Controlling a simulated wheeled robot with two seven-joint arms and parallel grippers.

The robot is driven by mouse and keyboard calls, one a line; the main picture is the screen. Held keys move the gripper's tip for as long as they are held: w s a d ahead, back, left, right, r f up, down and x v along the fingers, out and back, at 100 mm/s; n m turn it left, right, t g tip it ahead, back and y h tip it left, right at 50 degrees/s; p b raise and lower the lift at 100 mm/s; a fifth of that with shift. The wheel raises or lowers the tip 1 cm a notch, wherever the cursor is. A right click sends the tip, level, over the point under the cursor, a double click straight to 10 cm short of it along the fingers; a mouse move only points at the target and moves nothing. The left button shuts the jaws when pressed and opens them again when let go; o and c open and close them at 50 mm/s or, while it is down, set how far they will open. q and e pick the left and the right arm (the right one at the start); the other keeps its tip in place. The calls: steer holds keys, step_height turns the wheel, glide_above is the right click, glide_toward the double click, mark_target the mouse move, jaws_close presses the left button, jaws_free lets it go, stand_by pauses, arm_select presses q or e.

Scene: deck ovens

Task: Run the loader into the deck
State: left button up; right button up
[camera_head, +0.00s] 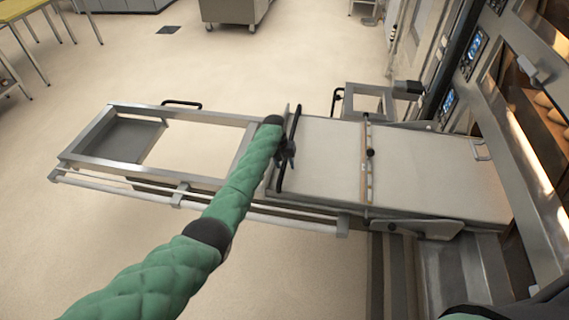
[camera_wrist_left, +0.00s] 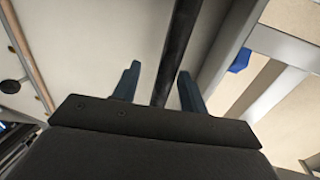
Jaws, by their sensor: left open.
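The loader (camera_head: 318,150) is a long metal frame with a pale belt surface at its right part, whose right end reaches the oven front. A black handle bar (camera_head: 294,130) stands across the left end of that belt. My left gripper (camera_head: 287,152) is at this bar. In the left wrist view the two blue-grey fingers (camera_wrist_left: 155,88) are apart, one on each side of the black bar (camera_wrist_left: 174,60), with gaps visible. The deck oven (camera_head: 520,150) is at the right, with a lit opening holding loaves (camera_head: 543,98). My right gripper is not in view.
The loader's left part is an open frame (camera_head: 95,132) with a rail along its near side. A crossbar (camera_head: 367,160) spans the belt. A small metal frame (camera_head: 368,90) stands behind it. A steel cabinet (camera_head: 232,10) and yellow table (camera_head: 60,12) are far off.

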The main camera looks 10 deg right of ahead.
arm_select(q)
steer(key=shift+a+r, duration=0.2)
steer(key=r, duration=0.2)
steer(key=r+b, duration=0.2)
steer(key=r, duration=0.1)
steer(key=shift+w+a+r, duration=0.25)
steer(key=shift+a+r, duration=0.05)
steer(key=shift+a, duration=0.05)
steer(key=shift+a+r, duration=0.15)
steer(key=shift+r, duration=0.7)
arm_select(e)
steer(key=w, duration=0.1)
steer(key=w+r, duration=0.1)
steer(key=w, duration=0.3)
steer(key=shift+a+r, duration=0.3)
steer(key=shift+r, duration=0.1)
arm_select(q)
steer(key=shift+f, duration=0.1)
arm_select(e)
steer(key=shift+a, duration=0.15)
